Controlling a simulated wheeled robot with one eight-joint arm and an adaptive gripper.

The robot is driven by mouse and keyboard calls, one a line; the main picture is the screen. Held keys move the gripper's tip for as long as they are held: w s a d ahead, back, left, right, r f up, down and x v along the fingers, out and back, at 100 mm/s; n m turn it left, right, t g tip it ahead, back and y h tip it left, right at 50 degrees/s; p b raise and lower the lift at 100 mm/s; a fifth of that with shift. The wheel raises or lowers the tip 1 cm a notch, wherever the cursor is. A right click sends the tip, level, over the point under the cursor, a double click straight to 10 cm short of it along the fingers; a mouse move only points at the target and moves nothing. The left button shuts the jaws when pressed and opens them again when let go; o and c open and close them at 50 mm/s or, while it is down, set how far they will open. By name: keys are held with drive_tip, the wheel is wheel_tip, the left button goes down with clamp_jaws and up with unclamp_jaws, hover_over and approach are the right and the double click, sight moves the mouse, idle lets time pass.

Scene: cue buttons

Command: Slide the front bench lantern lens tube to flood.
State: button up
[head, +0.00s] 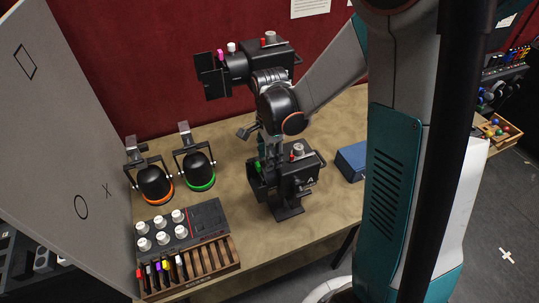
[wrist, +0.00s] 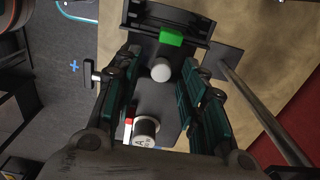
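The front bench lantern (head: 290,185) is a black box on a stand near the middle of the bench. It has a green tab at its left end, a grey knob, a red part and a letter A on its side. In the wrist view the green tab (wrist: 171,37), a round white knob (wrist: 161,71), and a grey knob marked A (wrist: 145,130) show on top. My gripper (wrist: 161,62) is open and points down over the lantern, its fingers on either side of the white knob. I cannot tell whether they touch it. The lens tube's outline is partly hidden by my gripper.
A second black lantern (head: 262,58) with a pink tab stands higher at the back. Two hanging lamps (head: 155,185), a panel with white knobs (head: 205,217) and a slotted wooden rack (head: 208,262) are at left. A blue box (head: 351,160) lies to the right.

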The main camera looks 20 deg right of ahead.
drive_tip(key=shift+r, duration=0.1)
wheel_tip(320, 180, up, 12)
idle(0.5)
drive_tip(key=s+a+f+n+t+b, duration=0.1)
drive_tip(key=s+f+n+t+b, duration=0.2)
drive_tip(key=s+f+n+b, duration=0.4)
drive_tip(key=s+a+f+n+t+b, duration=0.1)
drive_tip(key=s+f+n+t+b, duration=0.3)
drive_tip(key=b, duration=1.4)
drive_tip(key=s+f+n, duration=0.4)
drive_tip(key=f+n, duration=0.3)
drive_tip(key=f, duration=0.1)
drive_tip(key=shift+a+f, duration=0.2)
drive_tip(key=shift+a, duration=0.2)
drive_tip(key=shift+c, duration=0.6)
